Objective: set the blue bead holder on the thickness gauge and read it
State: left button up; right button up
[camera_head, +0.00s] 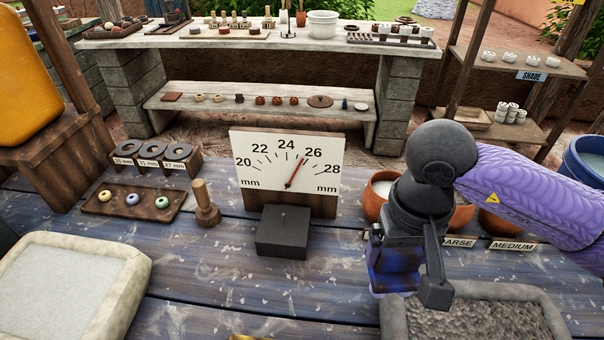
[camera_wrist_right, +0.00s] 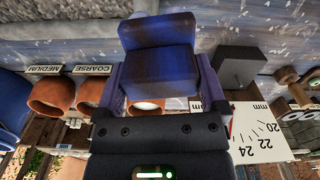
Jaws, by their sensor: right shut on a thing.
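The thickness gauge (camera_head: 288,162) stands in the middle of the bench, a white dial with a red needle just left of the 26 mark. Its dark block (camera_head: 282,232) sits in front with nothing on top; it also shows in the right wrist view (camera_wrist_right: 238,68). My right gripper (camera_head: 408,275) is shut on the blue bead holder (camera_head: 392,268), to the right of the block and apart from it. In the right wrist view the blue holder (camera_wrist_right: 160,72) sits between the two fingers. Part of it is hidden by the gripper in the head view. My left gripper is not in view.
A tray with several beads (camera_head: 133,201) and a wooden stamp (camera_head: 206,205) are left of the gauge. Terracotta pots (camera_head: 376,190) stand behind my right gripper. A stone tray of grit (camera_head: 470,315) lies at front right.

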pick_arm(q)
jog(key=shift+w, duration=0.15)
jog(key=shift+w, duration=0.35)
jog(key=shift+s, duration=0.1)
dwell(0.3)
